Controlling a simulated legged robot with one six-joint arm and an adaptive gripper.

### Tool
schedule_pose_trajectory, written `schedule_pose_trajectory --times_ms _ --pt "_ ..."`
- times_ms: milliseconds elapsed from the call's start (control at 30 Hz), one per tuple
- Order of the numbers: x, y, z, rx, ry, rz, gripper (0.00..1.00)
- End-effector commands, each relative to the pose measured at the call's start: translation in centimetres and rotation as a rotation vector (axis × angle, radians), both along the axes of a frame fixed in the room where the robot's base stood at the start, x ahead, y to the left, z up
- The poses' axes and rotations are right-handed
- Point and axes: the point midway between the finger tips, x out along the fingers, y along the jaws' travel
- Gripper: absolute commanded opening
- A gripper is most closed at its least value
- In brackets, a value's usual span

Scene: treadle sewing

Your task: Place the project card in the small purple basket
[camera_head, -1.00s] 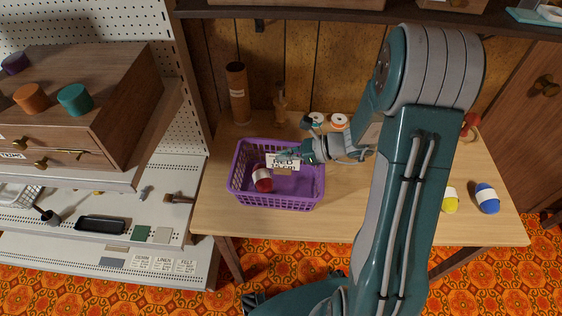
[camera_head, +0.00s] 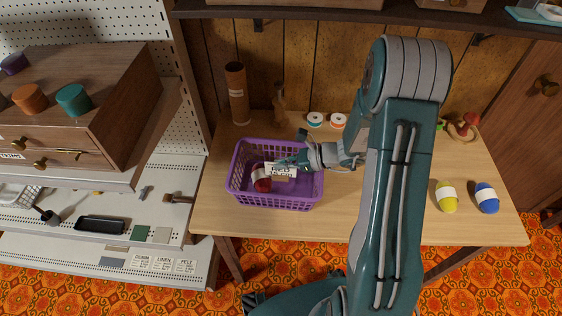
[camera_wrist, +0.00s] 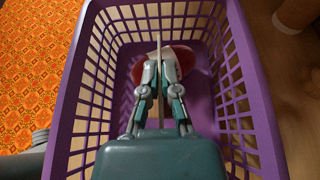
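The project card (camera_head: 281,169), white with dark print, is inside the opening of the small purple basket (camera_head: 243,191) on the table. My gripper (camera_head: 292,162) reaches into the basket from the right and is shut on the card. In the wrist view the card (camera_wrist: 158,52) shows edge-on, a thin pale strip between the closed fingertips (camera_wrist: 160,80). A red yarn ball (camera_head: 262,178) with a white band lies in the basket, beside the card. I cannot tell whether the card touches the basket floor.
Yellow (camera_head: 446,197) and blue (camera_head: 486,198) yarn balls lie on the table at the right. A brown cylinder (camera_head: 237,93) and two thread spools (camera_head: 315,120) stand behind the basket. A drawer unit (camera_head: 80,100) is at the left.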

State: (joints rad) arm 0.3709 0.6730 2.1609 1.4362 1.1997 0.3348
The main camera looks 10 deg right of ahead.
Motion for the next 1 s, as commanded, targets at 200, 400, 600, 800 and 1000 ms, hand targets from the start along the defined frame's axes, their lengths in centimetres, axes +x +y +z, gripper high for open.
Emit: schedule_pose_trajectory --times_ms 200,400,600,800,1000 --pt "0.0 0.0 -0.2 0.000 0.000 0.000 0.43" --pt "0.0 0.0 -0.2 0.000 0.001 0.000 0.43" --pt "0.0 0.0 0.3 0.000 -0.001 -0.001 0.43" --pt "-0.8 -2.5 1.8 -0.002 -0.002 -0.006 0.43" --pt "-2.2 -6.2 3.5 -0.001 -0.001 -0.006 0.43"
